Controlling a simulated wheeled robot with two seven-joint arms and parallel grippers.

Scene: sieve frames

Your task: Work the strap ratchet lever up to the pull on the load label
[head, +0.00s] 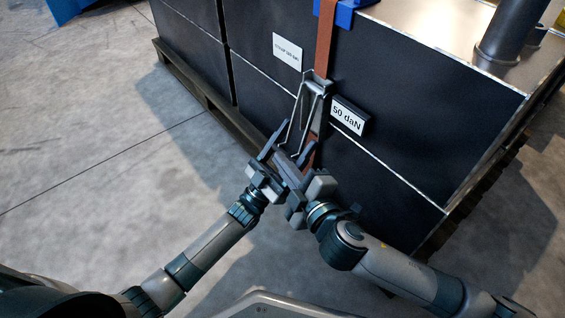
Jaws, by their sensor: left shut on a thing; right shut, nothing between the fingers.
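The strap ratchet (313,92) is a metal frame on an orange-brown strap (325,42) down the dark side of the load. Its lever (293,128) hangs down and to the left from it. The load label (347,116) reads "50 daN" and sits just right of the ratchet. My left gripper (279,143) is shut on the lower end of the lever. My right gripper (289,167) is shut and empty, close beside and just below the left one. The two grippers overlap in the picture, hiding the lever's tip and part of the lower strap.
A white label (287,51) with text too small to read is on the load, left of the strap. A blue corner protector (338,13) sits under the strap at the top edge. A pallet (195,88) is under the load. The concrete floor on the left is clear.

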